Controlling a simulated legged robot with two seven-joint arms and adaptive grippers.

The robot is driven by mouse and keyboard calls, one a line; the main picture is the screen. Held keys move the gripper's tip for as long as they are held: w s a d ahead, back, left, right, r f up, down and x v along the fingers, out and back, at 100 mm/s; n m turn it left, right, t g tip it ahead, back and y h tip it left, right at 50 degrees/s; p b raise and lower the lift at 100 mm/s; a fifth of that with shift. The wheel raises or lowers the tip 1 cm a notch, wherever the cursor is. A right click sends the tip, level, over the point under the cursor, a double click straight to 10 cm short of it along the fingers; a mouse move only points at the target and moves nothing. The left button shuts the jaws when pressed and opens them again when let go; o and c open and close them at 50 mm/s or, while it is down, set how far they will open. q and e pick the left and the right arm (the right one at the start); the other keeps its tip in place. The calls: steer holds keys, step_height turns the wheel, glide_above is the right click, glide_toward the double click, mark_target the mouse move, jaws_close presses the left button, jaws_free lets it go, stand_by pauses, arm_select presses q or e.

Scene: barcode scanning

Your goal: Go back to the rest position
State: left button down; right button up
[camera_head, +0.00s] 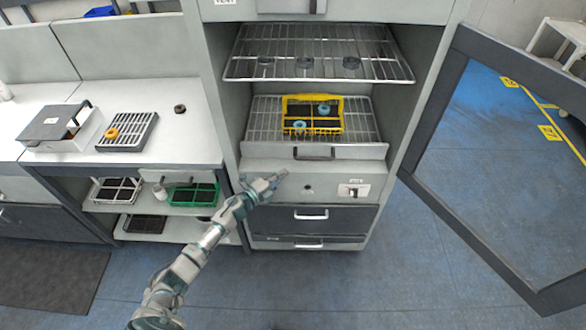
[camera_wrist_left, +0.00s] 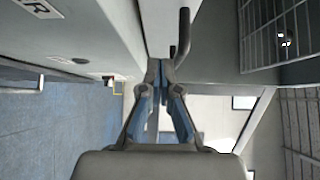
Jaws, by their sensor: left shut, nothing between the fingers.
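My left gripper (camera_head: 277,178) is in front of the open cabinet, just below the level of its lower rack. The left wrist view shows its two fingers (camera_wrist_left: 160,72) together with nothing between them. A dark handle (camera_wrist_left: 183,35) shows just beyond the fingertips in that view; I cannot tell whether they touch. In the head view, the handle (camera_head: 313,153) is on the front of the lower rack's tray, a little right of and above the gripper. My right gripper is not in view.
A yellow crate (camera_head: 341,122) with blue-ringed items stands on the lower rack (camera_head: 262,125). The upper rack (camera_head: 390,68) holds dark rings. The cabinet door (camera_head: 424,150) stands open at the right. A counter (camera_head: 190,145) with a grey box (camera_head: 60,128) is at the left.

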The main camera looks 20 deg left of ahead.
arm_select(q)
steer(key=a+v, duration=0.1)
steer(key=v, duration=0.4)
steer(key=s+f+n+g+y, duration=0.25)
steer(key=s+f+n, duration=0.25)
steer(key=f, duration=0.4)
steer(key=s+f+n+g+y, duration=0.1)
steer(key=s+f+n+y, duration=0.3)
steer(key=f, duration=0.5)
steer(key=s+f+n+g+y, duration=0.1)
steer(key=s+f+n+y, duration=0.1)
steer(key=s+f+n, duration=0.5)
steer(key=s+d+f+n+g, duration=0.1)
steer(key=s+d+f+g, duration=0.1)
steer(key=s+f, duration=0.4)
steer(key=s+d+f+n+g, duration=0.2)
steer(key=s+f, duration=0.4)
steer(key=s, duration=0.7)
steer(key=s+d+f+n+g, duration=0.2)
steer(key=s+f+g, duration=0.3)
steer(key=s, duration=0.5)
step_height(320, 180, down, 2)
steer(key=shift+s+d+g+h, duration=0.35)
steer(key=shift+d, duration=0.5)
